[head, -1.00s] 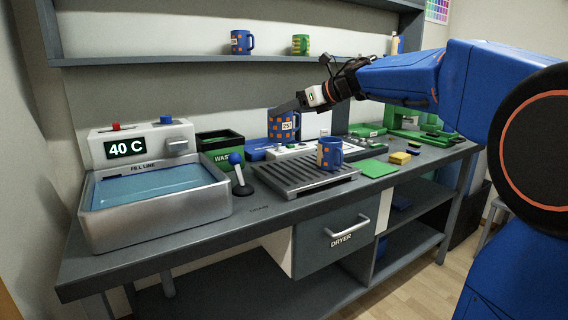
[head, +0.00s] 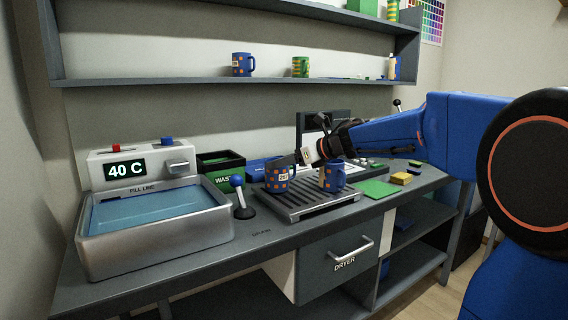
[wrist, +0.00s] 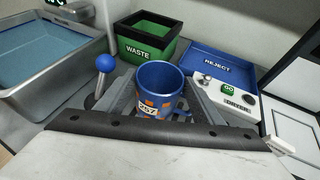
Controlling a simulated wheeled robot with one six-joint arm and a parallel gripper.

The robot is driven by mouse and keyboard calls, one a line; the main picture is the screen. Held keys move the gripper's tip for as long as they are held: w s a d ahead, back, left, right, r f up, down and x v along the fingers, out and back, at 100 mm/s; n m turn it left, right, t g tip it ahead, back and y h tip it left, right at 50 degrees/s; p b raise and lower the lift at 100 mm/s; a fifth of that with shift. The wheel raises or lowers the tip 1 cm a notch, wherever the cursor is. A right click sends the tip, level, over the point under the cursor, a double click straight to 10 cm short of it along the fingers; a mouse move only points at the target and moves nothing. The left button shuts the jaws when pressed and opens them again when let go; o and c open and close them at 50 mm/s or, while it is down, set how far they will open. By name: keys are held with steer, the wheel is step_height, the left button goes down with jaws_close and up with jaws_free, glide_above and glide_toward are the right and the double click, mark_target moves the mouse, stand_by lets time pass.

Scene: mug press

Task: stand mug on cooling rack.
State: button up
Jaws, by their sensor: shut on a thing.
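My gripper (head: 304,157) is shut on a blue mug with orange squares and a white label (head: 278,178). In the head view this mug is upright at the left end of the dark slatted cooling rack (head: 310,204). In the wrist view the mug (wrist: 158,90) is seen from above, open and empty-looking, over the rack. Whether its base touches the slats is hidden. A second blue mug with orange squares (head: 332,176) stands on the rack to the right, close to my gripper.
A water bath (head: 150,215) is on the left. A blue-knobbed lever (head: 240,195) stands just left of the rack. A green waste bin (wrist: 146,40) and blue reject tray (wrist: 215,65) are behind. A green mat (head: 377,188) lies right of the rack.

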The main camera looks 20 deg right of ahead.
steer(key=shift+f, duration=0.2)
steer(key=o, duration=1.7)
